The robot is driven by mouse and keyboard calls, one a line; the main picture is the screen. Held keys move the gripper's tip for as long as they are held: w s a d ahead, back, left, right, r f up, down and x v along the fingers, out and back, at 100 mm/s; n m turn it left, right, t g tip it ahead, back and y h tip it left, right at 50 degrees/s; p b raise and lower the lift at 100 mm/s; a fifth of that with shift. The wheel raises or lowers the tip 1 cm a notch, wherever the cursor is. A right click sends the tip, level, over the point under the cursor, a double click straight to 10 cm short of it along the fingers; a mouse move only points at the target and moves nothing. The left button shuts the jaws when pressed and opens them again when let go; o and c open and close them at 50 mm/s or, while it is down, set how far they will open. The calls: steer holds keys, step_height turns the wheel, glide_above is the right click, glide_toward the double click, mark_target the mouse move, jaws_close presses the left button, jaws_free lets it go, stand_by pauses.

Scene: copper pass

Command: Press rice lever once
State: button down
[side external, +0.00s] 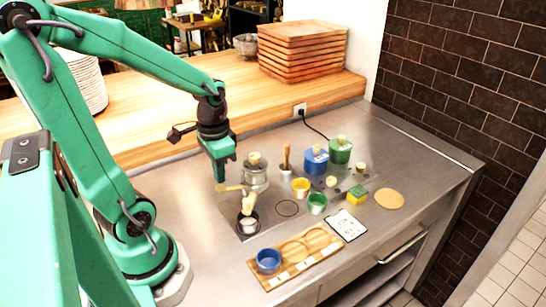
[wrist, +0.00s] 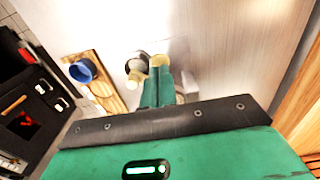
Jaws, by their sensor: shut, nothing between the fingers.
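The rice dispenser (side external: 254,176) looks like a grey canister with a pale knob on top, standing on the steel counter. A cream lever-like piece (side external: 230,188) sticks out at its left. A cream part hangs below it over a small dark-rimmed cup (side external: 247,224). My gripper (side external: 220,178) is shut and empty, pointing down just above the cream piece. In the wrist view, my green fingertips (wrist: 158,70) lie beside a rounded cream end (wrist: 158,60). I cannot tell whether they touch it.
A wooden tray (side external: 296,268) with a blue cup (side external: 268,260) lies in front. The counter's left part is clear.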

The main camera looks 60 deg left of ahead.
steer(key=shift+r, duration=2.4)
steer(key=shift+d, duration=0.1)
steer(key=d+r+t, duration=0.5)
steer(key=d+r, duration=0.1)
steer(key=d, duration=0.2)
steer(key=shift+w+d+r+t, duration=0.15)
steer(key=shift+w+r+t, duration=0.15)
steer(key=shift+r, duration=0.05)
steer(key=c, duration=2.2)
jaws_free()
